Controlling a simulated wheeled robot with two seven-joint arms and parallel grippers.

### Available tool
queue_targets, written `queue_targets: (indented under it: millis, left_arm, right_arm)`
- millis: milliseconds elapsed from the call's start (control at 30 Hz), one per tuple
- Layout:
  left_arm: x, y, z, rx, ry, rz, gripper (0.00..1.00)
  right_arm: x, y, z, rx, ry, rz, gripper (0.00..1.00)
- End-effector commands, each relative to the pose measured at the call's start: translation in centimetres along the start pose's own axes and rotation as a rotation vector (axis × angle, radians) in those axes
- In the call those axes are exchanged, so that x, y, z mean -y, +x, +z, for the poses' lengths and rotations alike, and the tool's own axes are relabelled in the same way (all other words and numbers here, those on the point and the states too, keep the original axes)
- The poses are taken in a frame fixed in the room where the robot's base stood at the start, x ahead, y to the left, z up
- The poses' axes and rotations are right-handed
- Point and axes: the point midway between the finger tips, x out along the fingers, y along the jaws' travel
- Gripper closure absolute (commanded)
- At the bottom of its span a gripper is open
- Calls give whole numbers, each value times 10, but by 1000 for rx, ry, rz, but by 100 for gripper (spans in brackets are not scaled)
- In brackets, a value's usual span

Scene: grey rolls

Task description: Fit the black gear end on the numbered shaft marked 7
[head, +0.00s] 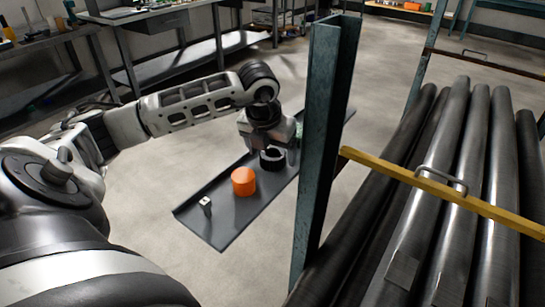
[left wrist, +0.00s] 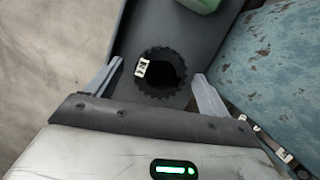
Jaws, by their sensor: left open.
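The black gear end (head: 271,159) stands on a dark grey tray (head: 236,222), directly below my left gripper (head: 285,143). In the left wrist view the gear end (left wrist: 150,90) shows as a toothed black ring with a dark hole and a small white tag. It lies between the two fingers of my left gripper (left wrist: 158,85), which are open with a gap on both sides. The grey shafts (head: 440,170) lie side by side in a rack at the right. I cannot read a number 7 on any of them. My right gripper is not in view.
A teal post (head: 325,140) rises between the tray and the shafts. A yellow bar (head: 480,206) with a handle crosses over the shafts. Workbenches line the back left.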

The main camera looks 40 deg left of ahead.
Motion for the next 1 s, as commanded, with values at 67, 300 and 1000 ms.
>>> queue_targets:
  millis: [67, 300, 1000]
  left_arm:
    - [0, 7, -1, -1, 0, -1, 19]
    - [0, 9, 0, 0, 1, -1, 19]
    - [0, -4, 5, 6, -1, -1, 79]
  right_arm:
    - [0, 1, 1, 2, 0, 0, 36]
    - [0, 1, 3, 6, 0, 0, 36]
    - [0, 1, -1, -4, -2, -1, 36]
